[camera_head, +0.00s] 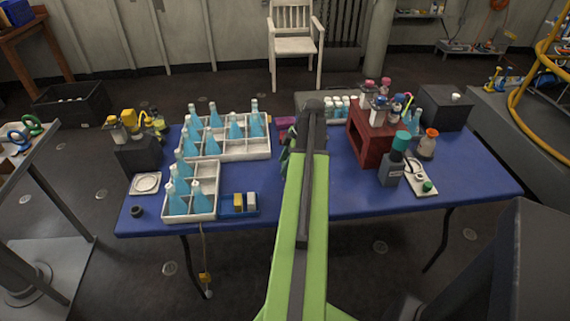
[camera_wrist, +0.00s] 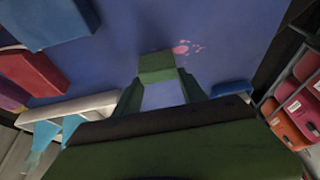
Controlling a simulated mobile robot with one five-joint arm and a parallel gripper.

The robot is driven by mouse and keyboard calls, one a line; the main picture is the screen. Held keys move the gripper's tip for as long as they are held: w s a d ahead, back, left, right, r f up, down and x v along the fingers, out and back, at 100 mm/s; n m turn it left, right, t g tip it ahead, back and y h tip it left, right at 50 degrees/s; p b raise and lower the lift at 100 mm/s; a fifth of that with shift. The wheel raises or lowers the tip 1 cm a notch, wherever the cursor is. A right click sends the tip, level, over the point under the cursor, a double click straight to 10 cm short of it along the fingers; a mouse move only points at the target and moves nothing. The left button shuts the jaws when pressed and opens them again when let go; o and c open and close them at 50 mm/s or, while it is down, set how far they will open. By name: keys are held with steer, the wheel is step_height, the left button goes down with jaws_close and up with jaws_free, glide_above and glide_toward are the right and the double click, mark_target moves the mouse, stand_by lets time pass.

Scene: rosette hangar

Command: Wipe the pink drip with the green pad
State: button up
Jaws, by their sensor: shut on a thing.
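The pink drip (camera_wrist: 186,48) is a cluster of small pink spots on the blue tabletop in the wrist view. The green pad (camera_wrist: 157,66) is a small block at the tips of my gripper (camera_wrist: 158,78). My gripper is shut on the pad. I cannot tell how high the pad is above the table. In the head view my arm covers this part of the table, and the drip does not show there.
In the head view, white divided trays (camera_head: 262,154) of blue flasks stand left of my arm on the blue table (camera_head: 350,205). A red rack (camera_head: 374,142) with bottles is to the right. In the wrist view, red (camera_wrist: 34,72) and blue (camera_wrist: 46,20) blocks lie left.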

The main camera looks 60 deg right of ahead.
steer(key=shift+r+p, duration=2.8)
steer(key=shift+r, duration=0.2)
step_height(320, 180, up, 3)
steer(key=p, duration=0.3)
